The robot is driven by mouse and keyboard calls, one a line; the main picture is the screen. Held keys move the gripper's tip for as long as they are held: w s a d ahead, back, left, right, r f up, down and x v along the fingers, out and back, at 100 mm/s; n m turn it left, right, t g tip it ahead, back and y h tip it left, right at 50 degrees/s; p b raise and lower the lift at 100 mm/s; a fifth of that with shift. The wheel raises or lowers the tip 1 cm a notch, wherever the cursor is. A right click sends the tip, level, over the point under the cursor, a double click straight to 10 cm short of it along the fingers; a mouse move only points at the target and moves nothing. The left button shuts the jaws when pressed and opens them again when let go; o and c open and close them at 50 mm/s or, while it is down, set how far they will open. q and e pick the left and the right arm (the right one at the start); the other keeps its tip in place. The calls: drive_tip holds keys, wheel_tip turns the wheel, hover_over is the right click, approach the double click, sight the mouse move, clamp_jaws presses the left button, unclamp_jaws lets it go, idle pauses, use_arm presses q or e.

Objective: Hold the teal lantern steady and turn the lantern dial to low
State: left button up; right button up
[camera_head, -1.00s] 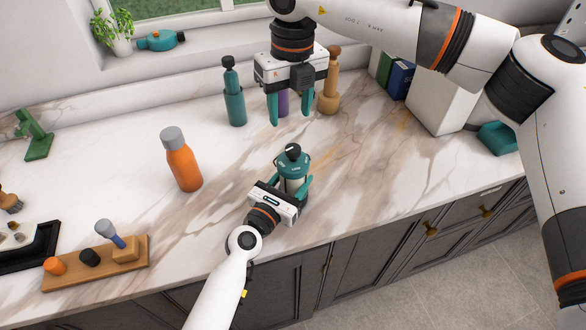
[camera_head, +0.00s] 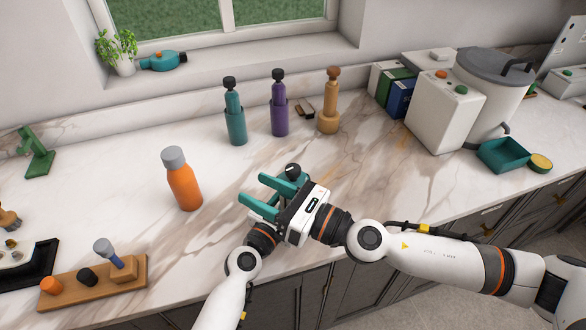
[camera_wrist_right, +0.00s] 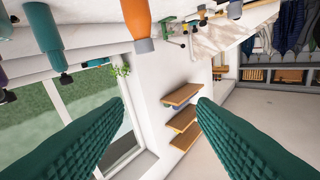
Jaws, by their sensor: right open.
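The teal lantern stands on the marble counter, mostly hidden behind my right gripper (camera_head: 254,191) in the head view. Only its dark top, which looks like the lantern dial (camera_head: 292,170), shows above the fingers; its setting cannot be read. My right gripper lies nearly level in front of the lantern, its teal fingers spread and pointing left. Nothing is between them in the right wrist view (camera_wrist_right: 160,105). My left arm reaches up from below to the lantern. Its fingers are hidden behind my right gripper.
An orange bottle (camera_head: 184,186) stands left of the grippers. Teal (camera_head: 235,120), purple (camera_head: 280,115) and tan (camera_head: 329,112) bottles stand behind. A wooden board (camera_head: 95,285) with small items lies front left. A white box (camera_head: 443,115) and teal tray (camera_head: 503,155) are right.

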sight(297, 175)
drive_tip(key=s+d+f+m+t+h, duration=0.1)
drive_tip(key=d+f+m+t+h, duration=0.35)
drive_tip(key=d+t+h, duration=0.5)
drive_tip(key=w+a, duration=0.1)
drive_tip(key=w, duration=0.2)
drive_tip(key=w+a+g+y, duration=0.1)
drive_tip(key=w+a, duration=0.1)
drive_tip(key=w, duration=0.2)
drive_tip(key=w+a+g, duration=0.1)
drive_tip(key=w, duration=0.2)
drive_tip(key=shift+w+a+r, duration=0.15)
drive_tip(key=shift+a+r, duration=0.05)
drive_tip(key=c, duration=1)
